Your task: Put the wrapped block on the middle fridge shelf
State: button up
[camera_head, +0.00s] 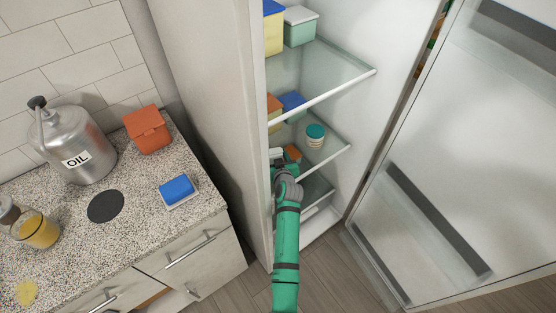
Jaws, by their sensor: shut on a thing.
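My green arm reaches into the open fridge from below. My gripper (281,166) is inside the left part of the fridge, near the lower glass shelves, and its fingers are mostly hidden by the wrist. A small pale block (276,153) shows at its tip; it appears to be the wrapped block, shut in the jaws. The upper glass shelf (335,78) is above the gripper. The middle glass shelf (336,150) is at about the gripper's height in the picture and bears a white jar with a teal lid (315,137). I cannot tell whether the block touches a shelf.
A small orange item (292,153) is just right of the gripper. A blue box (292,103) is above it. A mint container (299,26) is higher up. The fridge door (440,170) stands open at right. The counter (110,240) at left holds an oil can (72,145).

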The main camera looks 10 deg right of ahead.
notch_tip(320, 180, down, 4)
jog(key=shift+r, duration=0.1)
jog(key=shift+a+f, duration=0.2)
jog(key=shift+a, duration=0.2)
jog(key=shift+d+f, duration=0.1)
jog(key=shift+d, duration=0.25)
jog(key=o, duration=1.1)
jog(key=shift+s+d, duration=0.1)
jog(key=shift+o, duration=0.4)
jog(key=shift+d, duration=0.25)
jog(key=shift+s+a+r, duration=0.25)
jog(key=shift+s+a, duration=0.05)
jog(key=shift+s, duration=0.05)
jog(key=v, duration=1.1)
jog(key=shift+s+r, duration=0.1)
